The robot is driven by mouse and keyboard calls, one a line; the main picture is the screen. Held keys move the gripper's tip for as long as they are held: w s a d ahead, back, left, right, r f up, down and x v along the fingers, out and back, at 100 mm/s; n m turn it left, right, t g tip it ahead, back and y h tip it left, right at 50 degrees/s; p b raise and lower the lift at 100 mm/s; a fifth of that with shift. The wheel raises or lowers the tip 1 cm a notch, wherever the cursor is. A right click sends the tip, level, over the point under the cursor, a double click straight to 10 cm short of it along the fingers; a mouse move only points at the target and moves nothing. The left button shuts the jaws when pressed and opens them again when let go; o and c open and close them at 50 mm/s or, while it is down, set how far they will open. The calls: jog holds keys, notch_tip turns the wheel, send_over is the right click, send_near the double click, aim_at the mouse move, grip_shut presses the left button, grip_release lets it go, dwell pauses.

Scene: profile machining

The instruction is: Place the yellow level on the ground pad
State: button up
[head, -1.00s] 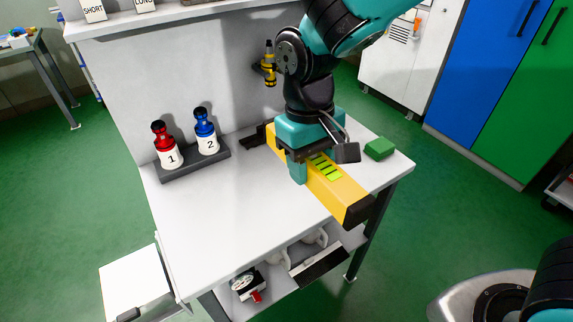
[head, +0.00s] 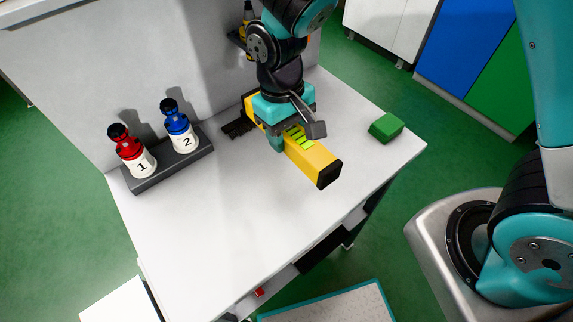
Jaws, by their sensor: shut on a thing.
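The yellow level (head: 312,161) has black end caps and lime-green markings. My gripper (head: 276,138) is shut on it near its middle, above the white table. Whether the level touches the tabletop or hangs just over it, I cannot tell. Its far end is partly hidden behind my gripper. A pale speckled pad with a teal border (head: 335,305) lies on the green floor in front of the table, cut off by the bottom edge of the picture; it may be the ground pad.
The white table (head: 230,225) has a clear front area. A red bottle (head: 127,147) marked 1 and a blue bottle (head: 178,122) marked 2 stand in a grey holder (head: 170,169) at the left. A green block (head: 386,126) lies at the right. A dark bracket (head: 237,127) lies behind the level.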

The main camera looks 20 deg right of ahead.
aim_at(289, 178)
notch_tip(289, 178, down, 12)
jog(key=shift+f+p, duration=0.1)
jog(key=shift+p, duration=0.45)
jog(key=o, duration=1.2)
